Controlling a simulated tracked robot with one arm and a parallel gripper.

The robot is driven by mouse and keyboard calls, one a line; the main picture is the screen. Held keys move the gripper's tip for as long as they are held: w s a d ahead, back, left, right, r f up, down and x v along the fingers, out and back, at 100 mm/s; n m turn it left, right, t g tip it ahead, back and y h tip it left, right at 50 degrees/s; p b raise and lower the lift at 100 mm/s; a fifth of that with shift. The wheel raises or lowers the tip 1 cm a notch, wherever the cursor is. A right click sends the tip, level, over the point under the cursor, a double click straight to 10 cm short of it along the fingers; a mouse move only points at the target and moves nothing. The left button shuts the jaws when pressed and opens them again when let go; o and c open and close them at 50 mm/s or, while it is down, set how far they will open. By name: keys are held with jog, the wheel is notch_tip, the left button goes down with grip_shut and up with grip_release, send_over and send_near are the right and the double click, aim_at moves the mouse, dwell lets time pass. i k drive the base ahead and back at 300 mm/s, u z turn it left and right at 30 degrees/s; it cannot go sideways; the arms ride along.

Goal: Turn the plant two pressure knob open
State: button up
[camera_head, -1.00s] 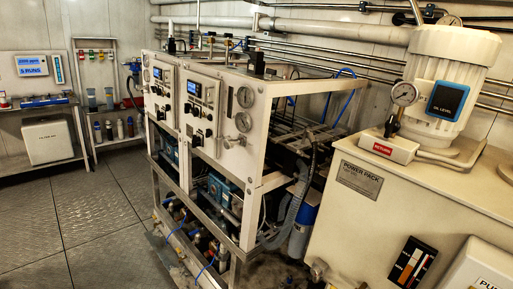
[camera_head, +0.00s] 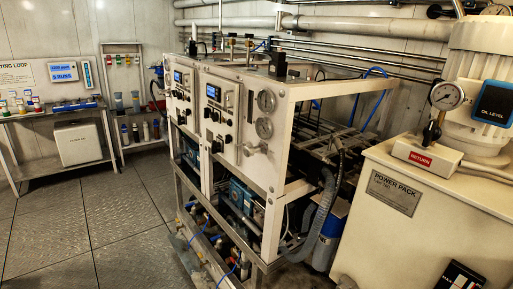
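A white watermaker frame (camera_head: 283,88) stands in the middle, with two white front panels side by side. The farther panel (camera_head: 182,100) has a similar display and black knobs. The labels are too small to read, so I cannot tell which panel is plant two or how any knob is set. My gripper is not in view.
A cream power pack (camera_head: 385,225) with a motor (camera_head: 480,75) and a gauge stands close at right. A grey hose (camera_head: 322,205) bulges from the frame's near end. Shelves with bottles (camera_head: 128,100) and a bench (camera_head: 50,110) stand at back left. The metal floor (camera_head: 95,225) at left is clear.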

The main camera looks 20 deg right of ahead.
aim_at(249, 151)
jog(key=i, duration=0.85)
jog(key=u, duration=0.05)
